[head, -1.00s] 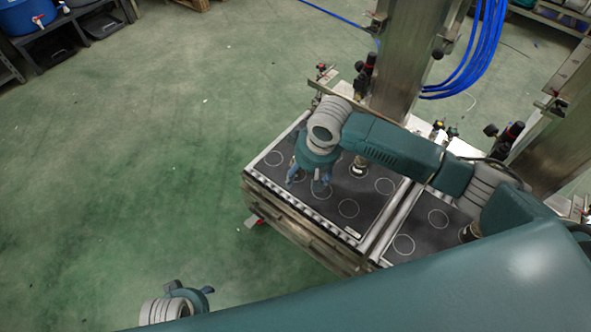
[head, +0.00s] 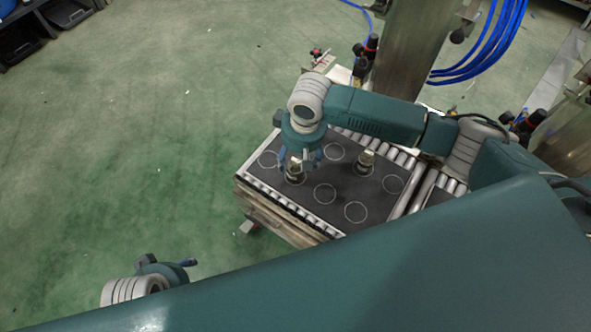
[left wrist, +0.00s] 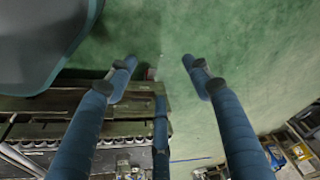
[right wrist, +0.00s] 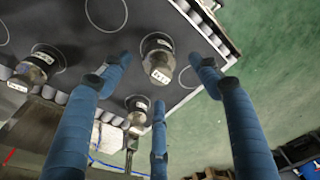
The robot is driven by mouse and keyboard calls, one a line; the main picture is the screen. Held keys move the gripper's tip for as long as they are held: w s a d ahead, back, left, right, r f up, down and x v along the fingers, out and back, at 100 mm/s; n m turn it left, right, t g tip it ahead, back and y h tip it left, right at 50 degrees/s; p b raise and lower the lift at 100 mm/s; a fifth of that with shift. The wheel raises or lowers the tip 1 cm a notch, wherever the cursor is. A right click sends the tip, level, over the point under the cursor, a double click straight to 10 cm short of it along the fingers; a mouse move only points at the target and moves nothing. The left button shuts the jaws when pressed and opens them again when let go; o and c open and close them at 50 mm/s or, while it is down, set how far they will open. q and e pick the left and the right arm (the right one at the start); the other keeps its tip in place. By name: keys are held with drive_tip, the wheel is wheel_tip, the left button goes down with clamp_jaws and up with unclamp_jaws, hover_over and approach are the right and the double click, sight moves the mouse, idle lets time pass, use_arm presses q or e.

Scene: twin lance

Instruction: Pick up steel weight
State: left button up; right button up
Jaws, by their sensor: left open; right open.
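Two steel weights stand on a black board (head: 328,216) with white circles in the head view, one at the middle right (head: 366,161) and one at the left (head: 295,172). My right gripper (head: 308,158) is open, pointing down at the left weight and partly covering it. In the right wrist view, a labelled weight (right wrist: 157,57) lies between the spread fingers of this gripper (right wrist: 163,64); no grip shows. A second weight (right wrist: 37,66) stands at the left, and a third (right wrist: 137,108) is lower down. My left gripper (head: 180,268) is open and empty over the floor.
The board lies on a roller conveyor (head: 259,204) with a wooden side. A steel post (head: 415,60) and blue hoses (head: 490,45) stand behind it. Green floor (head: 130,130) is open at the left.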

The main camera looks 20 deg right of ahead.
sight(296, 161)
drive_tip(key=f, duration=0.1)
drive_tip(key=f+b, duration=0.1)
drive_tip(key=f, duration=0.1)
drive_tip(key=shift+w, duration=0.3)
drive_tip(key=shift+w+a+f+b, duration=0.1)
drive_tip(key=shift+f+b, duration=0.5)
drive_tip(key=shift+f, duration=0.3)
drive_tip(key=shift+w+f, duration=0.1)
drive_tip(key=shift+f, duration=0.15)
use_arm(q)
drive_tip(key=v, duration=0.4)
drive_tip(key=shift+a+r, duration=0.1)
drive_tip(key=shift+r, duration=0.15)
use_arm(e)
drive_tip(key=shift+c, duration=0.3)
drive_tip(key=shift+r, duration=0.1)
clamp_jaws()
drive_tip(key=shift+w, duration=0.15)
